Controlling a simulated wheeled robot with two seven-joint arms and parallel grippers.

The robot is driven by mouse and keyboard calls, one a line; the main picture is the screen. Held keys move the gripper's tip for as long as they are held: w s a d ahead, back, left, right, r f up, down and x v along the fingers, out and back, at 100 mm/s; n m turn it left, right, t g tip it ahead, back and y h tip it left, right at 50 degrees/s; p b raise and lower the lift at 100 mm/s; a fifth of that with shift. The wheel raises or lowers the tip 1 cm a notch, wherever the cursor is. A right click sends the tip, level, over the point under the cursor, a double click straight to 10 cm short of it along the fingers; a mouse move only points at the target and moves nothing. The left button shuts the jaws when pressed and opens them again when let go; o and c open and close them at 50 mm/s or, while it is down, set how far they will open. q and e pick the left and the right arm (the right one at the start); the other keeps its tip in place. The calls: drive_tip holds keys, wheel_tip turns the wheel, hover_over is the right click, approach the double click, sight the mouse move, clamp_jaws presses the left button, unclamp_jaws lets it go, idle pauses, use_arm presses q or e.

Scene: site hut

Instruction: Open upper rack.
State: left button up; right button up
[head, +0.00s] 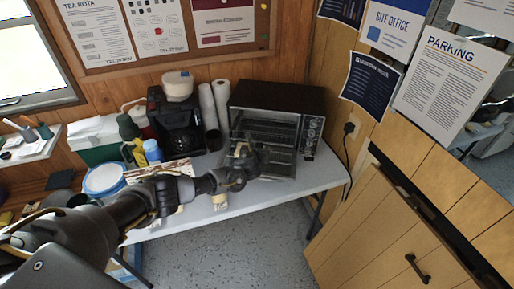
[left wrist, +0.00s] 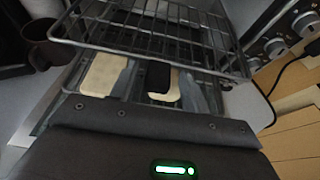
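The toaster oven (head: 277,97) stands at the back right of the table, with its front open. Its upper rack (head: 265,131) is a wire shelf inside the opening; in the left wrist view a wire rack (left wrist: 150,34) spans the top of the picture. My left gripper (head: 238,153) is in front of the oven opening and hides part of it. In the left wrist view its two pale finger pads (left wrist: 138,80) are apart, with a narrow gap and nothing seen between them. They appear close to the rack's front bar; contact cannot be told. My right gripper is not in view.
A coffee maker (head: 180,125), paper rolls (head: 214,103) and a dark mug (head: 214,139) stand left of the oven. Oven knobs (left wrist: 274,47) are on its right. The table's right end (head: 318,178) is clear. A wooden cabinet (head: 385,235) stands at the right.

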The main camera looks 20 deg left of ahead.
use_arm(q)
drive_tip(key=shift+s+a, duration=0.1)
drive_tip(key=shift+s, duration=0.05)
drive_tip(key=shift+s+r, duration=0.1)
drive_tip(key=shift+s, duration=0.05)
drive_tip(key=v, duration=1)
drive_tip(key=shift+b, duration=0.35)
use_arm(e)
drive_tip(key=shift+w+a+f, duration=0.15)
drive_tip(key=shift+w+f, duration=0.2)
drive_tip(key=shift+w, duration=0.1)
use_arm(q)
drive_tip(key=shift+s+r, duration=0.15)
